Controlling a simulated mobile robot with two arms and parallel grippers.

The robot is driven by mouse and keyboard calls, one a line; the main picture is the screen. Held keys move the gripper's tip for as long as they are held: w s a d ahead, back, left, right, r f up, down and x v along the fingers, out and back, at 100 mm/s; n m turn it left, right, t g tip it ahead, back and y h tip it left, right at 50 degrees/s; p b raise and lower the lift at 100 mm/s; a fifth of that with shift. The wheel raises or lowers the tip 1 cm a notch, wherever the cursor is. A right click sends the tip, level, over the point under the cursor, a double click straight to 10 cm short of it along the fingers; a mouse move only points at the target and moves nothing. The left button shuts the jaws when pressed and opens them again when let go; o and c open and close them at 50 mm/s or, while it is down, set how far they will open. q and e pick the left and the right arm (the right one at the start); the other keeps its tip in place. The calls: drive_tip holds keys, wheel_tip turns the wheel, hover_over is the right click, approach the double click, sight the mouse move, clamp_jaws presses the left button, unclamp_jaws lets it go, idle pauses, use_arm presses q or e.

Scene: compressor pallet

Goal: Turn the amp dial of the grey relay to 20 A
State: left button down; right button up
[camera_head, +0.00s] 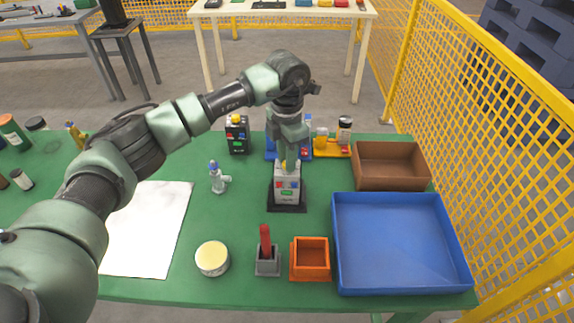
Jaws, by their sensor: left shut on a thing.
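The grey relay (287,190) stands upright on a dark base on the green table, near the middle of the picture. Its front shows small red, blue and green patches. My left gripper (290,158) points straight down over the relay's top and is shut on the amp dial there. A bit of yellow shows between the fingers; the rest of the dial and its marks are hidden or too small to read. My right gripper is not in view.
A black relay (237,136) with a yellow top stands behind left. A blue tray (455,262), a brown box (392,181) and an orange box (310,274) lie right and front. A grey holder with a red handle (266,243), a round tin (212,258) and a small valve (217,180) stand nearby.

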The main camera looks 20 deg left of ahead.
use_arm(q)
drive_tip(key=m+b, duration=0.3)
drive_tip(key=m, duration=0.1)
drive_tip(key=shift+m, duration=0.3)
drive_tip(key=shift+m+b, duration=0.95)
drive_tip(key=shift+m, duration=0.95)
drive_tip(key=shift+r, duration=0.1)
drive_tip(key=c, duration=1.2)
unclamp_jaws()
wheel_tip(320, 180, up, 8)
drive_tip(key=shift+f+b, duration=0.15)
drive_tip(key=shift+b, duration=0.4)
